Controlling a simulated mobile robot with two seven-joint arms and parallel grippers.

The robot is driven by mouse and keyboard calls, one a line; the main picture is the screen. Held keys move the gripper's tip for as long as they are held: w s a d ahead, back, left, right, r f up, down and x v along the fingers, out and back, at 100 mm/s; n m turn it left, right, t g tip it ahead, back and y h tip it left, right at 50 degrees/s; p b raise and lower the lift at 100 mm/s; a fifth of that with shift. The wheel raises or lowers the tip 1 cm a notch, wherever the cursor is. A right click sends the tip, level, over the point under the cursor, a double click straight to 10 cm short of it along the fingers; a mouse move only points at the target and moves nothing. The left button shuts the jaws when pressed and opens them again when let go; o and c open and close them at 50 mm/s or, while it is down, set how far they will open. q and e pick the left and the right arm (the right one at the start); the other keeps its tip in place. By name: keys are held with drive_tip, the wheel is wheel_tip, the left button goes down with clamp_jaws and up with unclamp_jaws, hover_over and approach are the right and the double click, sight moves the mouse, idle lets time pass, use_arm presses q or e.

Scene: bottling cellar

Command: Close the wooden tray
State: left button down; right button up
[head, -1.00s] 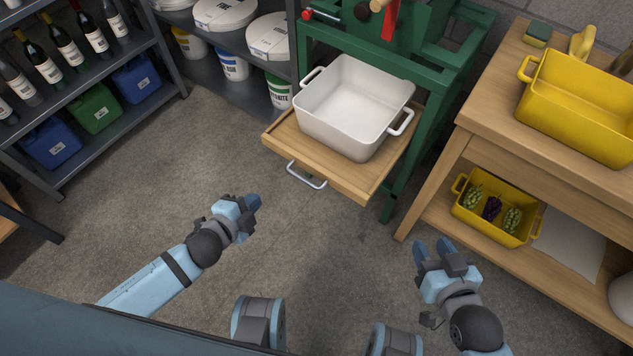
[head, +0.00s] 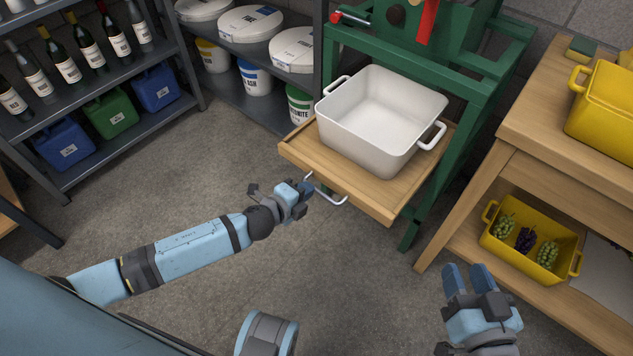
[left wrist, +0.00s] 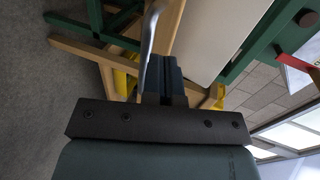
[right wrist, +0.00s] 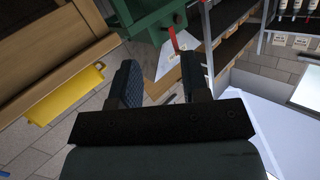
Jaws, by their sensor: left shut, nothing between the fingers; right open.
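The wooden tray (head: 360,188) sticks out from the green press frame (head: 480,100), pulled out toward me. A white tub (head: 375,140) with two side handles stands on it. A metal bar handle (head: 327,192) is on the tray's front edge; it also shows in the left wrist view (left wrist: 149,40). My left gripper (head: 306,188) is shut and empty, with its fingertips at the left end of the handle. Whether they touch it I cannot tell. In the left wrist view the shut fingers (left wrist: 168,72) are beside the bar.
A wooden bench (head: 530,125) stands at the right, with a yellow crate (head: 600,110) on top and a yellow bin (head: 520,265) of grapes on its lower shelf. Shelves with bottles, cans and buckets (head: 257,80) line the left and back. The floor before the tray is clear.

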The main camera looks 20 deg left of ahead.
sight(323, 176)
use_arm(q)
drive_tip(key=x, duration=0.3)
drive_tip(key=shift+w+d+r, duration=0.1)
drive_tip(key=shift+w+r, duration=0.25)
drive_tip(key=shift+w+d, duration=0.15)
drive_tip(key=shift+w, duration=0.2)
use_arm(e)
drive_tip(key=shift+w+a+r+t+y, duration=0.1)
drive_tip(key=shift+a+r+t+y, duration=0.1)
drive_tip(key=shift+r, duration=0.25)
drive_tip(key=shift+w+a+r+t+y, duration=0.1)
drive_tip(key=shift+a+r+t, duration=0.1)
drive_tip(key=shift+r, duration=0.25)
drive_tip(key=shift+s, duration=0.1)
